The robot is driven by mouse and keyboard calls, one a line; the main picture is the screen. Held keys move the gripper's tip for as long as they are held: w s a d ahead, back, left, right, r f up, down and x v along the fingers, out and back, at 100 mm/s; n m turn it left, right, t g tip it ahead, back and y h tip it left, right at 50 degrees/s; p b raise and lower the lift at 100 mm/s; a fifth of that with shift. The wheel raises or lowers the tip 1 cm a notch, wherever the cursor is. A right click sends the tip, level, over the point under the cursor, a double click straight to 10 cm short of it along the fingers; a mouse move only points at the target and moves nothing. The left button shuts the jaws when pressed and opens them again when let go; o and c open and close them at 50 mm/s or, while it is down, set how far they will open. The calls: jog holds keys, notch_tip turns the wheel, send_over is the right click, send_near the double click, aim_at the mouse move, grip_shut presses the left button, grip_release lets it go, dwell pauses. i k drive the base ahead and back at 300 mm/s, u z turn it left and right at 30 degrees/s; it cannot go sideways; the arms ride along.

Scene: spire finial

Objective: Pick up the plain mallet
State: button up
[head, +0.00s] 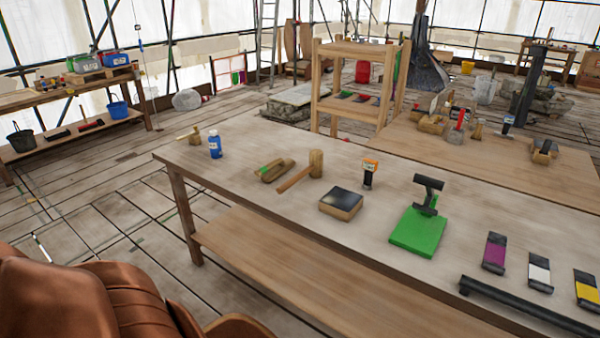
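A wooden mallet (316,163) with a plain, unmarked-looking head stands on the near workbench (240,166), its reddish-brown handle sloping down to the left. A smaller wooden mallet or hammer (194,136) lies at the bench's far left end, beside a blue bottle (215,146). I cannot tell for sure which is the plain one. A wooden tool with a green mark (272,170), perhaps a plane, lies left of the larger mallet. My gripper is not in view.
Right of the larger mallet are a dark-topped block (341,203), an orange-labelled tool (369,173) and a green plate with a black stand (418,232). A wooden rack (357,85) and second table (480,160) stand behind.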

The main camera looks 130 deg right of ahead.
aim_at(315, 168)
jog(key=z, duration=5.3)
jog(key=k, duration=1.3)
jog(key=z, duration=0.6)
jog(key=i, duration=1.25)
jog(key=u, duration=0.55)
jog(key=i, duration=1.3)
jog(key=u, duration=1)
